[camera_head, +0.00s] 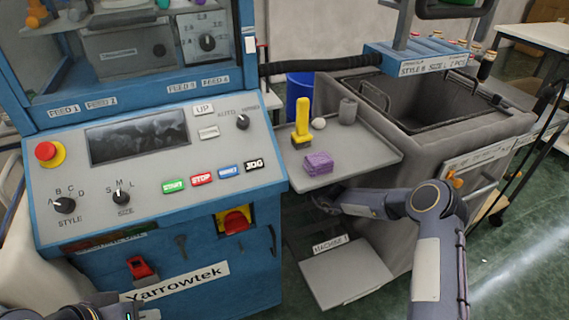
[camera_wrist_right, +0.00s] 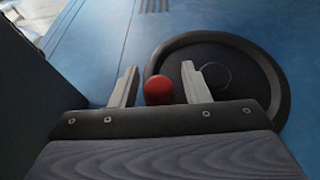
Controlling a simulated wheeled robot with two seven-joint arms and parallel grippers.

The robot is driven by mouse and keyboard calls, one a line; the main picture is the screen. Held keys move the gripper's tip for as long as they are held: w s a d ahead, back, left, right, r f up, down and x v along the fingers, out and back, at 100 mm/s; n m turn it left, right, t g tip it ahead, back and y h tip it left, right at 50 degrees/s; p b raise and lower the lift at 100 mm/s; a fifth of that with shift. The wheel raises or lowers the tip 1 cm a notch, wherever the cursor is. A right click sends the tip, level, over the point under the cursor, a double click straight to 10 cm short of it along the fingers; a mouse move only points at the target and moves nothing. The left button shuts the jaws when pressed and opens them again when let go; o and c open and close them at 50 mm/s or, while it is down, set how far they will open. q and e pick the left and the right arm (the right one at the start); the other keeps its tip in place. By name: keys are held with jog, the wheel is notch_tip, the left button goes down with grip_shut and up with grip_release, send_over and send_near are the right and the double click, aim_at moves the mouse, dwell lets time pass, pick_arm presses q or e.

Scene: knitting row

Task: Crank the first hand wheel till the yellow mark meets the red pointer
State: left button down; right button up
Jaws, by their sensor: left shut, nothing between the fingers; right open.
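The hand wheel (camera_wrist_right: 240,70) is a dark round disc on the blue machine side in the right wrist view. Its red ball knob (camera_wrist_right: 158,90) sits between the fingers of my right gripper (camera_wrist_right: 160,72), which is open around it. I cannot tell whether either finger touches the knob. In the head view my right arm reaches in from the right, and its hand goes under the grey tray, so the wheel is hidden there. My left gripper (camera_head: 130,312) is shut and empty at the bottom left edge. I see no yellow mark or red pointer on the wheel.
The blue machine's control panel (camera_head: 150,160) stands at left, with a red stop button (camera_head: 46,151). The grey tray (camera_head: 370,150) holds a yellow-handled tool (camera_head: 302,118), a purple block (camera_head: 318,164) and small items. A grey bin (camera_head: 440,95) stands at right.

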grip_shut()
jog(key=shift+f, duration=0.1)
jog(key=shift+s+d+f+n+t+y+b, duration=0.15)
jog(key=shift+s+f+n+t+y+b, duration=0.7)
jog(key=shift+b, duration=1.45)
jog(key=shift+s+d+f+n+t+y+b, duration=0.25)
jog(key=shift+n+y+b, duration=0.35)
jog(key=shift+y+b, duration=1.15)
jog(key=shift+s+d+f+n+t+y+b, duration=0.1)
jog(key=shift+s+f+n+t+y+b, duration=0.55)
jog(key=shift+b, duration=2.15)
jog(key=shift+w+r, duration=0.1)
jog(key=shift+w, duration=0.1)
